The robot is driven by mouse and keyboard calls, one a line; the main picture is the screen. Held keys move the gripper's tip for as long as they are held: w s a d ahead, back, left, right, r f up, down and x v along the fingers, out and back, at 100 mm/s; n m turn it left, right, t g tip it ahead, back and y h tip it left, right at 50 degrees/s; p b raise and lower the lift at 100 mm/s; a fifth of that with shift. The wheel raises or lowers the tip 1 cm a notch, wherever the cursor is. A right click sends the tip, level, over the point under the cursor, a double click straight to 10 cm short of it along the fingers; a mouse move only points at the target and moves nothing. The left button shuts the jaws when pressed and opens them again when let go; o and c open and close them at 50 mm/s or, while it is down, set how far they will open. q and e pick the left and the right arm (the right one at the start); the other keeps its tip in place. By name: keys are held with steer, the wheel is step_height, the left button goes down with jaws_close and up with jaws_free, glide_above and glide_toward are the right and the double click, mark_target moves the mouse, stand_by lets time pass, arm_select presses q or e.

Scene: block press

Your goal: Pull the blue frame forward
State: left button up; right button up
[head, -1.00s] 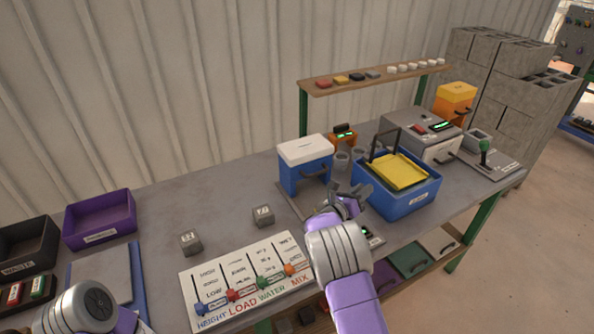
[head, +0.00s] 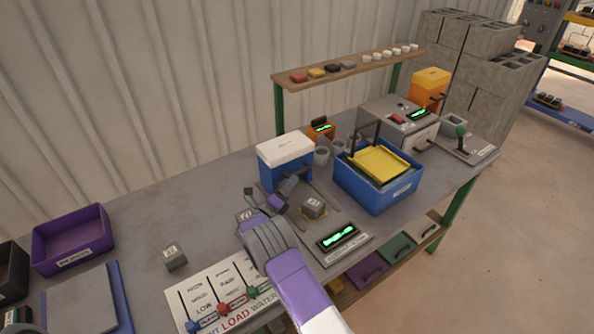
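The blue frame (head: 285,172) is a box-like blue body with a white top, standing at the back of two rails on the table. A dark handle is on its front, partly covered by my gripper. My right gripper (head: 268,193) is in front of the frame, to its lower left in the picture. Its fingers are spread apart with nothing between them, and one finger overlaps the frame's front near the handle; I cannot tell if it touches. A grey block (head: 313,207) sits on a yellow-edged spot in front of the frame. My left gripper is not in view.
A blue bin (head: 378,196) with a yellow tray stands right of the frame. A green-lit display (head: 339,236) is at the table's front. Another grey block (head: 175,257) and a labelled board (head: 190,294) lie left. The shelf (head: 345,75) is behind.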

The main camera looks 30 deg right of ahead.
mark_target(300, 172)
steer(key=x, duration=0.6)
steer(key=shift+s+d, duration=0.1)
steer(key=shift+s, duration=0.05)
steer(key=shift+c, duration=0.4)
jaws_close()
